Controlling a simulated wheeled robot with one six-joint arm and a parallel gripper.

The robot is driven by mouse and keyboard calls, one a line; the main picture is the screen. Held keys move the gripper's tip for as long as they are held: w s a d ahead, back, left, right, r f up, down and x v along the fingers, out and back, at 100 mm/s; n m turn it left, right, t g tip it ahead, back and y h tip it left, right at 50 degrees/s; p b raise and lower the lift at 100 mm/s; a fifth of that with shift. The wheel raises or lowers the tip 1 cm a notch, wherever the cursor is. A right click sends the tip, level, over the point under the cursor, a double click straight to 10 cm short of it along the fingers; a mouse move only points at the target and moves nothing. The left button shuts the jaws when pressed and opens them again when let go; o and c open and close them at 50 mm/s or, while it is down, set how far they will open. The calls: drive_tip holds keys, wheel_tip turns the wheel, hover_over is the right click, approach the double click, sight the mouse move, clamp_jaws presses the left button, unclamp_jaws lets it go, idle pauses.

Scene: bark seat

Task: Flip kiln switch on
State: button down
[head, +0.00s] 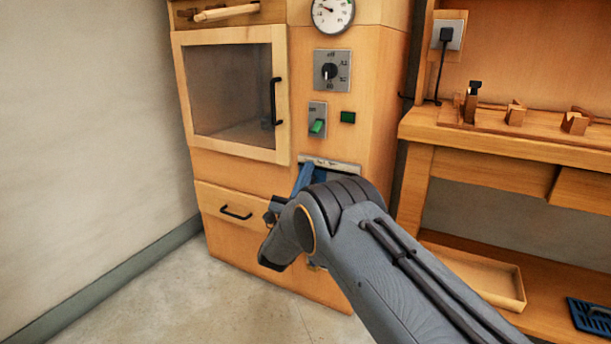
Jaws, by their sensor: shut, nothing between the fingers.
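The kiln (385,60) is a tall wooden cabinet with a glazed door at its left. Its switch (317,127) is a green rocker on a small grey plate below the round knob (329,72). The rocker's lower part stands out; its on or off position is hard to read. A dark green lamp (347,117) sits right of it and does not look brightly lit. My gripper (303,178) is mostly hidden behind my wrist; the blue parts showing at the kiln front seem to belong to it. It is shut and empty, below the switch in the picture, with a gap between them.
A round gauge (332,14) is above the knob. A metal strip (330,163) lies below the switch. Black handles stick out on the door (274,101) and the drawer (236,213). A wooden bench (490,140) stands at right with a tray (478,275) below. The left floor is clear.

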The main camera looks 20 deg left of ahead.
sight(317, 127)
drive_tip(key=shift+h, duration=0.3)
drive_tip(key=b+x, duration=0.1)
drive_tip(key=x, duration=0.6)
drive_tip(key=shift+w+b, duration=0.1)
drive_tip(key=shift+b, duration=0.25)
drive_tip(key=s+r, duration=0.2)
drive_tip(key=r, duration=0.1)
drive_tip(key=shift+s+r, duration=0.1)
drive_tip(key=shift+r, duration=0.05)
drive_tip(key=shift+a, duration=0.1)
